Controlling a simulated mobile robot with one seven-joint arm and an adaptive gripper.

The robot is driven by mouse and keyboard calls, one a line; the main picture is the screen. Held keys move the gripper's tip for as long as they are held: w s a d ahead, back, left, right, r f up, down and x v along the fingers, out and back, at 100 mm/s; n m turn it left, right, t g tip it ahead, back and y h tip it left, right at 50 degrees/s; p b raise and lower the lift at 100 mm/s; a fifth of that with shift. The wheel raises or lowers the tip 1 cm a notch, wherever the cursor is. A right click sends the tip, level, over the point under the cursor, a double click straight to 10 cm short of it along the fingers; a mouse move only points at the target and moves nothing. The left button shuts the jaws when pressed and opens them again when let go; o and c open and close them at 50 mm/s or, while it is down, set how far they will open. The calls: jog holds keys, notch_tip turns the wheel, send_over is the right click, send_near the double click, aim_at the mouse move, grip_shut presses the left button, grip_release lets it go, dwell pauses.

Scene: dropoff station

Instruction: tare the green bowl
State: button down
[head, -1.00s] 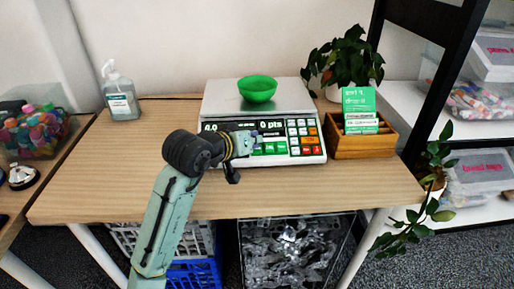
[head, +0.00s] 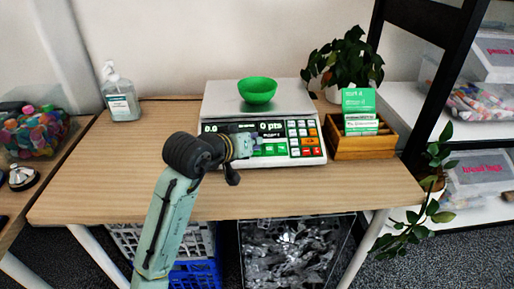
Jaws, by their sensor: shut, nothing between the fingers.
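The green bowl (head: 257,91) sits upright on the metal plate of the white scale (head: 222,107) in the middle of the table. The scale's front panel has a dark display reading what looks like 0.0 and 0 pts, with a keypad of white, green, orange and red keys (head: 304,138) at its right. My gripper (head: 257,141) is shut and empty at the front panel, close to the green keys below the display. My arm hides part of the panel's left side. I cannot tell whether the fingertips touch a key.
A wooden box with green cards (head: 362,146) stands right of the scale, with a potted plant (head: 343,62) behind it. A sanitizer bottle (head: 122,98) stands at the back left. The wooden table (head: 90,178) is clear at front left. A black shelf frame rises at right.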

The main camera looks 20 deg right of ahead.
jog(key=shift+s+a+r+p, duration=0.1)
jog(key=shift+s+r+p, duration=0.2)
jog(key=shift+r, duration=0.25)
jog(key=shift+r, duration=0.1)
jog(key=r+p, duration=0.1)
jog(key=s+r+p, duration=0.1)
jog(key=r, duration=0.1)
jog(key=r+p, duration=0.1)
jog(key=p, duration=0.1)
jog(key=shift+s+a+r, duration=0.2)
jog(key=shift+s+a, duration=0.05)
jog(key=shift+s, duration=0.15)
dwell(0.4)
